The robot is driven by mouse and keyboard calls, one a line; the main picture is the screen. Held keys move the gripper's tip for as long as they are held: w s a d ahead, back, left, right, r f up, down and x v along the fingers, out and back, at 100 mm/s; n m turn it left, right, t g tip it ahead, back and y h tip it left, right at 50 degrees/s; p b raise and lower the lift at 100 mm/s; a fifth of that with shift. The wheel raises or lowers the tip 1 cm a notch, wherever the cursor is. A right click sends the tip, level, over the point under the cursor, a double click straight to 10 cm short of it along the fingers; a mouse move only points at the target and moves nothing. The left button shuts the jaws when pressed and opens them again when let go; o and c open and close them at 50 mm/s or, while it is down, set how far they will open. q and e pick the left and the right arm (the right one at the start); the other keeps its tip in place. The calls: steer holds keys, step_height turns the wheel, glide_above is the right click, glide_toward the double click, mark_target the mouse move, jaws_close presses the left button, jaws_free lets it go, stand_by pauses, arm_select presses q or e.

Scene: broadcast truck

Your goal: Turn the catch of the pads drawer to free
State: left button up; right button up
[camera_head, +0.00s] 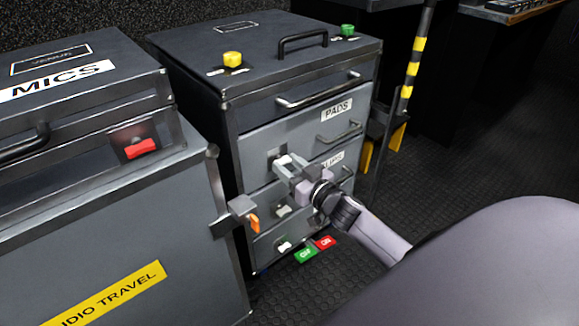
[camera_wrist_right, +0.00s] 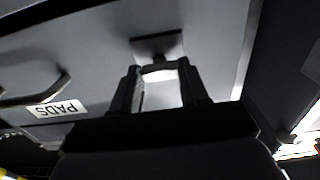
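The pads drawer (camera_head: 300,128) is the grey upper drawer of the dark cabinet, marked PADS, and appears closed. It also shows in the right wrist view (camera_wrist_right: 95,55). Its catch (camera_wrist_right: 158,74) is a small pale piece on a dark plate. My right gripper (camera_head: 286,164) is at the catch, at the left of the drawer front. In the right wrist view my right gripper's fingers (camera_wrist_right: 160,88) stand apart, one on either side of the catch. I cannot tell whether they touch it. The gripper partly hides the catch in the head view. My left gripper is not in view.
Lower drawers with pale catches (camera_head: 283,210) lie below. A grey case (camera_head: 110,240) with an orange lever (camera_head: 254,223) stands close on the left. A striped pole (camera_head: 413,65) stands right of the cabinet. Green and red tags (camera_head: 306,254) lie near its foot. Floor at right is clear.

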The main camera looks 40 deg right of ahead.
steer(key=c, duration=0.3)
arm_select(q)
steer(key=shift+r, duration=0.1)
arm_select(e)
steer(key=shift+n, duration=0.3)
steer(key=shift+n+p, duration=0.45)
steer(key=shift+n, duration=1.65)
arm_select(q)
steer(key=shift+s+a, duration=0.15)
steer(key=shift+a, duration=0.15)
arm_select(e)
steer(key=n, duration=1.1)
steer(key=shift+n, duration=0.3)
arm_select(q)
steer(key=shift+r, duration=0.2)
arm_select(e)
steer(key=shift+n, duration=0.3)
